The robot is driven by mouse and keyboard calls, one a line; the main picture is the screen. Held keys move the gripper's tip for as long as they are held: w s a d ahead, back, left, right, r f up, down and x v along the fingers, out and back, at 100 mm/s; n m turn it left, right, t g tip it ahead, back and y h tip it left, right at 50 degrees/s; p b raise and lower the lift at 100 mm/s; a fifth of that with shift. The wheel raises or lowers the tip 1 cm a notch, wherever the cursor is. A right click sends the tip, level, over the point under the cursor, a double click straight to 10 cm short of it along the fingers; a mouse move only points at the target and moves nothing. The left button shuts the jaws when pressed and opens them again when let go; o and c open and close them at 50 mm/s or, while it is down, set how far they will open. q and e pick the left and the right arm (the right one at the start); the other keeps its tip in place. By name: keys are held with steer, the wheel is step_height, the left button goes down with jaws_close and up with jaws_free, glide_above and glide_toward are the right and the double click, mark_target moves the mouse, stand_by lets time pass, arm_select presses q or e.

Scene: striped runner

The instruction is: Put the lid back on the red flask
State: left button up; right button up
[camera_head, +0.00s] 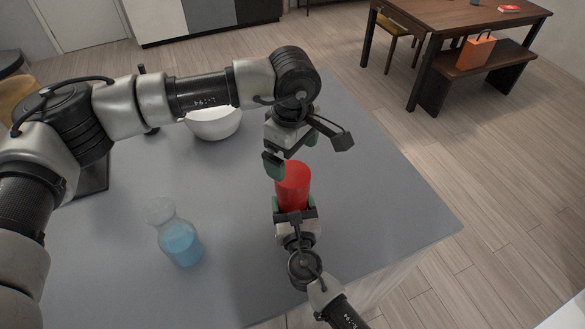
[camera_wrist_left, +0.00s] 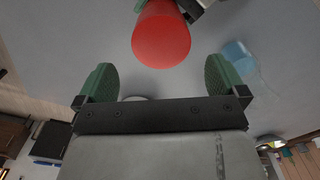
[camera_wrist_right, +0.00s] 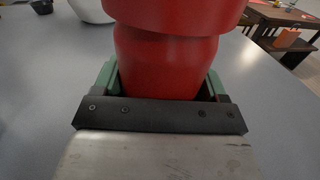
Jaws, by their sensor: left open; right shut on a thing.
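The red flask (camera_head: 293,198) stands upright at the right front part of the grey counter. My right gripper (camera_head: 295,208) is shut around its body. In the right wrist view a wider red lid (camera_wrist_right: 175,15) sits on top of the flask's body (camera_wrist_right: 165,68), with a groove below it. The lid's flat round top (camera_wrist_left: 162,40) shows plain red in the left wrist view. My left gripper (camera_head: 292,152) is open and empty, just above the lid and apart from it. Its green fingers (camera_wrist_left: 163,78) are spread wide.
A glass carafe with blue liquid (camera_head: 180,240) stands on the counter (camera_head: 370,190), left of the flask. A white bowl (camera_head: 212,124) is at the back, partly behind my left arm. The counter right of the flask is clear. A wooden table (camera_head: 470,14) and bench (camera_head: 490,62) are beyond.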

arm_select(q)
steer(key=shift+r, duration=1.85)
arm_select(e)
steer(key=o, duration=1.8)
steer(key=shift+c, duration=0.2)
arm_select(q)
step_height(320, 180, down, 2)
steer(key=shift+f+b, duration=0.15)
steer(key=shift+b, duration=0.95)
arm_select(e)
steer(key=s, duration=0.3)
steer(key=s+d, duration=0.1)
steer(key=s, duration=0.5)
steer(key=shift+s+d+f, duration=0.1)
steer(key=shift+s+d, duration=0.05)
steer(key=shift+d, duration=0.15)
arm_select(q)
steer(key=shift+f, duration=0.15)
arm_select(e)
steer(key=shift+s, duration=0.65)
